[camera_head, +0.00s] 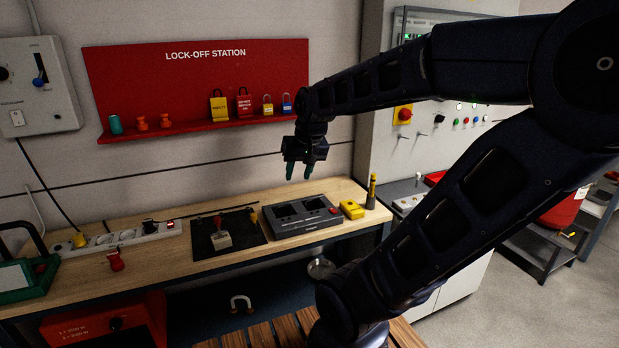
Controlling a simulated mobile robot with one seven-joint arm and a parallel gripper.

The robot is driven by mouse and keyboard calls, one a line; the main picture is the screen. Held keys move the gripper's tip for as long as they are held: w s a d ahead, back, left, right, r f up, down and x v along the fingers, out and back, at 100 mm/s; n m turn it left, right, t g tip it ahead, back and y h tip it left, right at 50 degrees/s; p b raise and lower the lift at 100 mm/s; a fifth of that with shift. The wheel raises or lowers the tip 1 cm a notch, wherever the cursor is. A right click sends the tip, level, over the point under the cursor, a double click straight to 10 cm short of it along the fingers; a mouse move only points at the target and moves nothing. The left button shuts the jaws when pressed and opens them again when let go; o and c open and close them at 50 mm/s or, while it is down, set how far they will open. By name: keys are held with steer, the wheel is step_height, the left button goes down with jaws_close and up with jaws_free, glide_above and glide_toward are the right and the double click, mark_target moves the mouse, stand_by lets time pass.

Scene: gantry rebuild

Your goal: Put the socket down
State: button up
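My gripper (298,173) hangs above the wooden bench, pointing down, in front of the wall below the red lock-off board. Its two teal fingers are apart and I see nothing between them. No loose socket can be made out in it. A white socket strip (128,236) with a yellow plug in its left end lies along the back left of the bench (180,262). My gripper is well to the right of the strip and higher. A grey two-bay dock (302,218) sits on the bench below my gripper.
A black mat (248,240) with a red-handled grey block (221,239) lies left of the dock. A yellow box (351,209) and a yellow-black cylinder (371,192) stand right. A red piece (116,260) sits near the strip. The shelf (200,127) holds padlocks.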

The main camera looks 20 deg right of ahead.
steer(key=s+r+n+h, duration=0.1)
steer(key=s, duration=0.6)
steer(key=shift+r+t, duration=0.15)
steer(key=shift+t, duration=0.15)
stand_by(0.9)
